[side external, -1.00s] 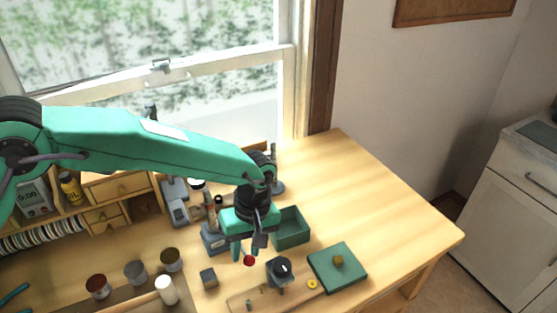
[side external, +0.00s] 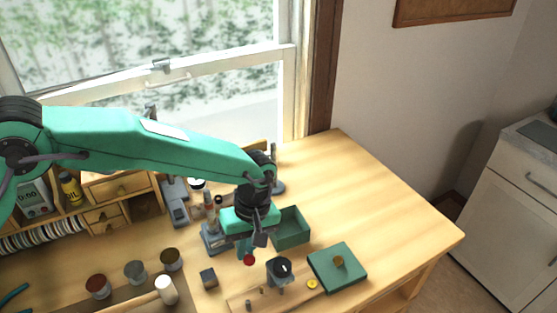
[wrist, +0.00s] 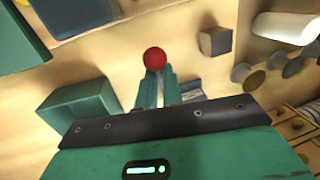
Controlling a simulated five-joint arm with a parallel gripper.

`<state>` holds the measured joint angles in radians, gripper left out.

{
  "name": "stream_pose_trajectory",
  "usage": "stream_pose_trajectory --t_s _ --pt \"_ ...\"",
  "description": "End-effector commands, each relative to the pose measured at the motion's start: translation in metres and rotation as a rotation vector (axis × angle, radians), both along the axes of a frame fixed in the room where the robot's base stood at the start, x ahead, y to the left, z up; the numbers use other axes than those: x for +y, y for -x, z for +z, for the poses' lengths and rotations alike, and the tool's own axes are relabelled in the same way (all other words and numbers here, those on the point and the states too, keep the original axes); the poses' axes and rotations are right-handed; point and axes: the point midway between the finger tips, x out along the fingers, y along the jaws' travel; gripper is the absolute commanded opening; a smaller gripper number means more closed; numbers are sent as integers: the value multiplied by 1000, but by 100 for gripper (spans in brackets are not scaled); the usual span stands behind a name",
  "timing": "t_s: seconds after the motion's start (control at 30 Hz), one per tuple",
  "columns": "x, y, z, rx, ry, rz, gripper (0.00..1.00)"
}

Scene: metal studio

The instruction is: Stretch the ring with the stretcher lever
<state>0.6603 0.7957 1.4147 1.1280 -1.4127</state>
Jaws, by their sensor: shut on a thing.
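The stretcher (side external: 213,240) is a blue-grey base with a tapered upright post, standing behind and left of my gripper in the side view. A red ball knob (side external: 249,260), which looks like the end of its lever, shows at my fingertips. My gripper (side external: 246,253) points down and is shut on the lever at this knob. In the wrist view the knob (wrist: 155,58) sits just beyond the fingertips (wrist: 157,76). The lever's shaft is mostly hidden by the fingers. A small yellow ring (side external: 312,283) lies on the bench; I cannot make out a ring on the post.
A green open box (side external: 291,228) stands close right of my gripper. A green pad (side external: 350,275) with a brass knob, a dark round block (side external: 280,284) and a small dark cube (side external: 208,278) are nearby. Tins (side external: 135,272) and a white-headed mallet (side external: 166,290) lie left. The bench's back right is clear.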

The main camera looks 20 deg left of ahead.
Motion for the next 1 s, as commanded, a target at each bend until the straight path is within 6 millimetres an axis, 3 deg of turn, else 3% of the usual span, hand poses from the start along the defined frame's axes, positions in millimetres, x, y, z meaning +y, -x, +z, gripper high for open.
stream_pose_trajectory --t_s 0.47,1.0 --pt "7 -7 20 13 -1 -12 0" --pt "31 -29 56 28 3 -3 0"
